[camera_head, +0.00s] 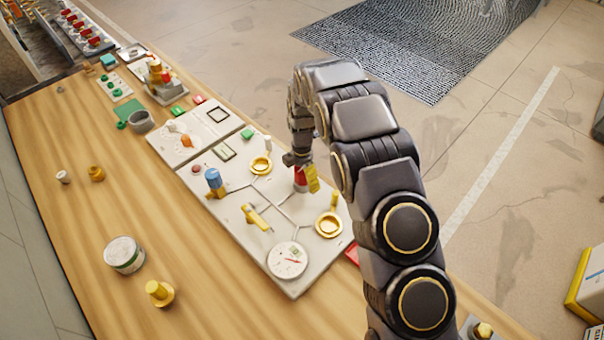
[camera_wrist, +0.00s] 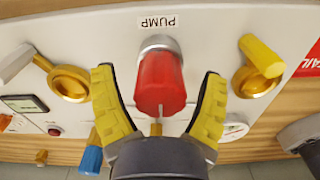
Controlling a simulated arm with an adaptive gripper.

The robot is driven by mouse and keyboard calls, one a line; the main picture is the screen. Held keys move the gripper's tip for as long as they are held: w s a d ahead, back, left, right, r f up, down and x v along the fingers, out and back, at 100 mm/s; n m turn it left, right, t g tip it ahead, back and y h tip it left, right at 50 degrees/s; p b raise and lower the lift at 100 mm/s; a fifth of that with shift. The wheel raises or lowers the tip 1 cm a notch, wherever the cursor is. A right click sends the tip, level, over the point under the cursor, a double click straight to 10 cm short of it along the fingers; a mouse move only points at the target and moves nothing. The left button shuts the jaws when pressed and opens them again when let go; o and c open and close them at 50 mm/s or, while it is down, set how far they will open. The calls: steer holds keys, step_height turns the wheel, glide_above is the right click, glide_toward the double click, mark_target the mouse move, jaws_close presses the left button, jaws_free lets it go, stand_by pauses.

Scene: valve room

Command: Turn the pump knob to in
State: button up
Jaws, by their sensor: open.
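The pump knob (camera_wrist: 160,82) is a red knob on a grey base, under a white label reading PUMP (camera_wrist: 158,22), upside down in the wrist view. In the head view the red knob (camera_head: 300,178) shows partly behind my gripper, on the white panel (camera_head: 235,215). My gripper (camera_wrist: 158,100) is open, with one yellow finger on each side of the knob. Small gaps show between the fingers and the knob. A pale pointer mark shows at the knob's lower edge in the wrist view. No "in" mark can be read.
Yellow valves (camera_wrist: 258,68) and (camera_wrist: 68,82) flank the knob. The panel also carries a blue knob (camera_head: 214,180), a yellow lever (camera_head: 256,217) and a round gauge (camera_head: 288,260). A can (camera_head: 124,254) and yellow fittings stand on the wooden table, which has free room at left.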

steer(key=c, duration=1.1)
